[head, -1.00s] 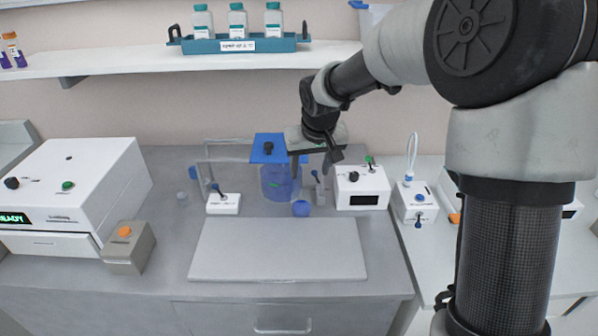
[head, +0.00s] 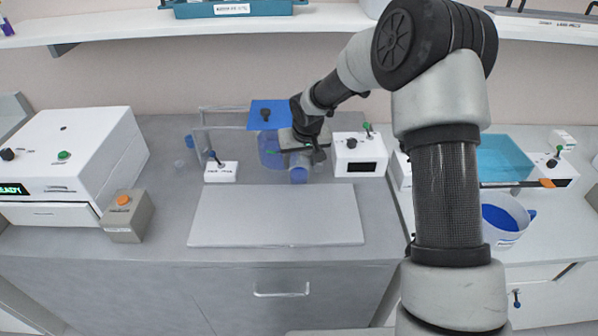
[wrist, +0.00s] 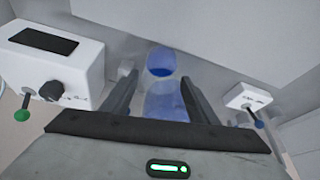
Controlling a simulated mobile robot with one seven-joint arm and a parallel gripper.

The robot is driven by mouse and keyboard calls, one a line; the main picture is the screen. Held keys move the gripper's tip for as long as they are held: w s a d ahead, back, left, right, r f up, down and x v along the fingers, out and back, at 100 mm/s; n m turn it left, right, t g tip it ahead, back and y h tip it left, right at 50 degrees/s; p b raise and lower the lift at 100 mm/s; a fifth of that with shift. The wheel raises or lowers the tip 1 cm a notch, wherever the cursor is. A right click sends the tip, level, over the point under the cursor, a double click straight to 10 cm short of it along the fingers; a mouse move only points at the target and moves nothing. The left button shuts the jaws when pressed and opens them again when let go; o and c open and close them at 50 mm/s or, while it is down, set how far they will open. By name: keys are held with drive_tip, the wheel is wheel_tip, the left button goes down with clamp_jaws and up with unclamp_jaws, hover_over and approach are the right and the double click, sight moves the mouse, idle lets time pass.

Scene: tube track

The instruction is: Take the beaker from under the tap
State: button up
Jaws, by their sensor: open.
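A small clear beaker with blue contents (head: 299,175) stands on the bench in front of a clear blue tank (head: 268,150). In the wrist view the beaker (wrist: 160,62) appears just beyond the fingertips, in line with the gap. My gripper (head: 303,154) is open, low and close to the beaker in the head view. Its fingers (wrist: 160,80) stand apart on either side of the blue shape in the wrist view. Nothing is held. The gripper and arm hide the tap and part of the tank in the head view.
A white box with a dark display (head: 360,155) stands close to the right of the beaker. A white lever box (head: 221,171) stands to the left. A pale flat board (head: 277,215) lies empty in front. A shelf (head: 110,22) runs above.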

sight(299, 164)
drive_tip(key=x, duration=0.4)
drive_tip(key=c, duration=0.7)
drive_tip(key=shift+r, duration=0.1)
